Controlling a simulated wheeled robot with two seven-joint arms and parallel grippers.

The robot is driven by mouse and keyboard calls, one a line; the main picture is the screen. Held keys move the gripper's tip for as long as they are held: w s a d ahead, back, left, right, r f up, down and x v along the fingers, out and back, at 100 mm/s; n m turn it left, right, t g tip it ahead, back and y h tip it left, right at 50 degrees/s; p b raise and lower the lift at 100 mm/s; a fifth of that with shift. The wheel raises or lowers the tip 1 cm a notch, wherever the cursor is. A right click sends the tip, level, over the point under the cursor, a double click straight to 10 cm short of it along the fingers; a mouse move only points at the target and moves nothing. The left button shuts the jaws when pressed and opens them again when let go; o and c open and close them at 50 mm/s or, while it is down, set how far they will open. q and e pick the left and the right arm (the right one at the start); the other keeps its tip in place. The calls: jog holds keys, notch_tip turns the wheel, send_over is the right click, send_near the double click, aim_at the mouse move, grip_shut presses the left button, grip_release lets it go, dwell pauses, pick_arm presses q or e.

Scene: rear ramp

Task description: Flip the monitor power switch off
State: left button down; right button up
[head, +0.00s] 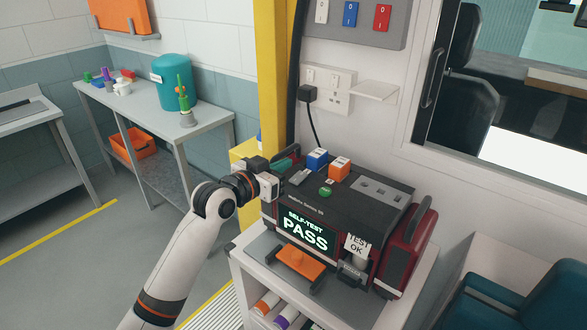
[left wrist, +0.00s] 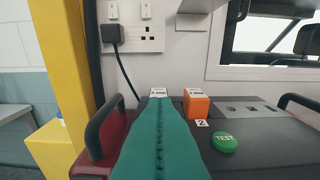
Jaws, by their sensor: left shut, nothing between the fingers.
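The monitor (head: 345,204) is a dark box with red ends on a cart, and its lit screen (head: 306,231) reads SELF-TEST PASS. I cannot tell for certain which switch is its power switch. A black plug (head: 308,93) with a cable running down behind the monitor sits in the white wall socket (head: 338,98). The socket also shows in the left wrist view (left wrist: 150,40), with small rockers. My left gripper (head: 288,160) is shut and empty above the monitor's left rear end. Its teal fingers (left wrist: 159,125) point toward the blue connector (head: 317,159), apparently without holding it.
An orange connector (head: 339,167) and a green TEST button (head: 326,190) are on the monitor's top. A grey panel (head: 392,20) with white, blue and red rockers is above the socket. A yellow post (head: 277,70) stands close behind my left gripper. A small shelf (head: 374,91) juts from the wall.

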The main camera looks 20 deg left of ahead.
aim_at(294, 180)
pick_arm(q)
jog(key=x, duration=0.1)
jog(key=p+x, duration=0.1)
jog(key=x, duration=0.1)
jog(key=shift+w+d+r, duration=0.15)
jog(key=shift+w, duration=0.15)
jog(key=f, duration=0.2)
jog(key=shift+w+d+f, duration=0.1)
jog(key=shift+w+f, duration=0.2)
jog(key=shift+f+p, duration=0.4)
jog(key=shift+f, duration=0.45)
jog(key=shift+f, duration=0.1)
